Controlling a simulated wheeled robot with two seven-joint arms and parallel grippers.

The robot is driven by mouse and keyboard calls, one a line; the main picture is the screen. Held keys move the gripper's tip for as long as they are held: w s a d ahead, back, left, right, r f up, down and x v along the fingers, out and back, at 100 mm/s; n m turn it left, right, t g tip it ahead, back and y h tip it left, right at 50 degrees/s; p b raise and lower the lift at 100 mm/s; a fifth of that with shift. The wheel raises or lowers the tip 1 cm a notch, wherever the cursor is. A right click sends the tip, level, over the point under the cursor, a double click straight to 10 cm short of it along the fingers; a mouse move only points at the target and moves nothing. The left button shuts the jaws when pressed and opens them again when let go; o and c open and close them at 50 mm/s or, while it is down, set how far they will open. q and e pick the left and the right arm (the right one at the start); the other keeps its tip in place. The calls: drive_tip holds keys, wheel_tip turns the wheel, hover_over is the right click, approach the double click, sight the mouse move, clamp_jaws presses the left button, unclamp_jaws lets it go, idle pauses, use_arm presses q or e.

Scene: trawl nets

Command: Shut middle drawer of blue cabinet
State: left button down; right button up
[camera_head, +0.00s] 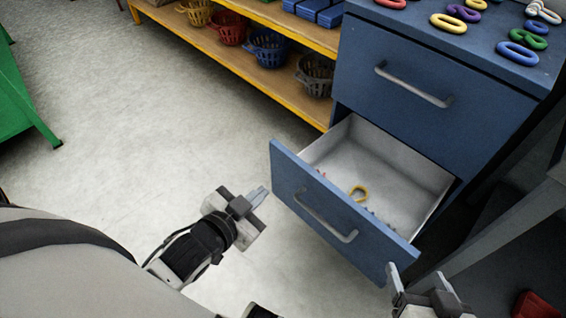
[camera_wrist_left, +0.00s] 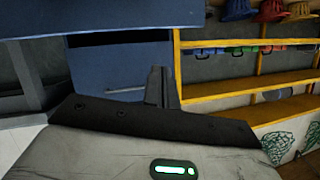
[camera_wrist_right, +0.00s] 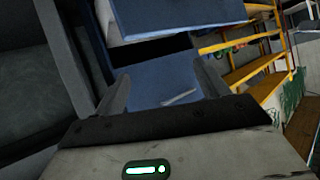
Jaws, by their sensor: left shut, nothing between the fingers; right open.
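The blue cabinet (camera_head: 425,50) stands at the right. Its middle drawer (camera_head: 310,208) is pulled well out, with a grey bar handle (camera_head: 325,220) on its front. A yellow ring-like piece and small bits lie inside. My left gripper (camera_head: 258,194) is shut and empty, just left of the drawer front and apart from it; its fingers also show in the left wrist view (camera_wrist_left: 160,88). My right gripper (camera_head: 418,276) is open and empty, near the front's lower right corner; I cannot tell if it touches. The right wrist view shows its spread fingers (camera_wrist_right: 161,85) below a blue front (camera_wrist_right: 180,16).
The drawer above (camera_head: 425,86) is shut. Coloured shackle-like pieces (camera_head: 448,22) lie on the cabinet top. A yellow shelf (camera_head: 285,82) with several baskets stands behind. A grey frame (camera_head: 500,220) is close on the right. The floor (camera_head: 130,130) at left is clear.

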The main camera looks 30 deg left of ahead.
use_arm(q)
drive_tip(key=w+a+f+m+t+b, duration=0.2)
drive_tip(key=a+f+m+t+b, duration=0.1)
drive_tip(key=a+f+m+b, duration=0.3)
drive_tip(key=m+h+b, duration=0.5)
drive_tip(key=m+b, duration=0.5)
drive_tip(key=m, duration=0.1)
approach(286, 157)
drive_tip(key=x, duration=0.7)
drive_tip(key=shift+f, duration=0.1)
use_arm(e)
drive_tip(key=a+f+t+y, duration=0.1)
drive_tip(key=a+f, duration=0.3)
drive_tip(key=f, duration=0.4)
drive_tip(key=shift+a+f+n+t+y, duration=0.2)
drive_tip(key=shift+f+n+t+y, duration=0.15)
drive_tip(key=shift+y, duration=0.55)
drive_tip(key=shift+w, duration=0.1)
